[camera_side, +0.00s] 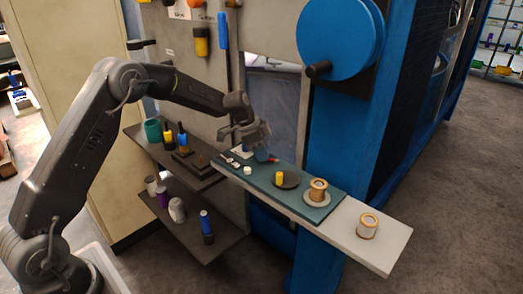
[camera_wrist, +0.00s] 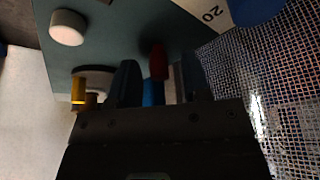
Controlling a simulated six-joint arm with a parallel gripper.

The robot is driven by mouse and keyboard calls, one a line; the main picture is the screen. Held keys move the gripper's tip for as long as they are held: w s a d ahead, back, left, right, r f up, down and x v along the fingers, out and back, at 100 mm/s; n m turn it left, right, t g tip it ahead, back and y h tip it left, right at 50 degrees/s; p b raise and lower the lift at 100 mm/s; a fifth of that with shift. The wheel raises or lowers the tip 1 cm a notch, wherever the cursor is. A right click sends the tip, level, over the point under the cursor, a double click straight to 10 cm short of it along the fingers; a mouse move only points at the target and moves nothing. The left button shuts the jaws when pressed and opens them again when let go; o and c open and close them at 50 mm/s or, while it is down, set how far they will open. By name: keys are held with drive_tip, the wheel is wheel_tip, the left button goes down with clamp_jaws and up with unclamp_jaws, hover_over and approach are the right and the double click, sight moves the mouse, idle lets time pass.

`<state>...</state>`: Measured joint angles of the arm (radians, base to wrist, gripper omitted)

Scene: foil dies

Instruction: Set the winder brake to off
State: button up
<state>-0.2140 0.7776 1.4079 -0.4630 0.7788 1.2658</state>
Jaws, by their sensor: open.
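A small blue body with a red-tipped lever (camera_side: 272,160), which looks like the winder brake, sits on the teal mat below my gripper (camera_side: 251,139). In the wrist view the red lever tip (camera_wrist: 158,62) and a blue part (camera_wrist: 154,92) show between the two dark fingers of my gripper (camera_wrist: 160,78). The fingers are open on either side, and I cannot tell whether either touches the lever. A pale plate marked "20" (camera_wrist: 211,13) shows beside a blue round part (camera_wrist: 256,8). No off mark is readable.
The teal mat (camera_side: 300,200) also holds a white puck (camera_side: 247,170), a yellow piece (camera_side: 280,177) and a wound spool (camera_side: 318,185). Another spool (camera_side: 367,225) stands on the pale shelf end (camera_side: 390,250). A blue post (camera_side: 335,140) rises behind. Dark shelves at left hold several small items.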

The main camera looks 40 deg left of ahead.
drive_tip(key=v, duration=1.3)
drive_tip(key=shift+r, duration=0.4)
drive_tip(key=s+d+r+n+y, duration=0.15)
drive_tip(key=s+d+r, duration=0.25)
drive_tip(key=s, duration=0.5)
drive_tip(key=s+d+r+n+y, duration=0.1)
drive_tip(key=s+d+r+n, duration=0.3)
drive_tip(key=s, duration=0.5)
drive_tip(key=s+d+f+n+t, duration=0.1)
drive_tip(key=s+f, duration=0.1)
drive_tip(key=s, duration=0.6)
drive_tip(key=s+d+f+n+t, duration=0.1)
drive_tip(key=s+d+f+n, duration=0.1)
drive_tip(key=s, duration=0.6)
drive_tip(key=shift+y, duration=0.35)
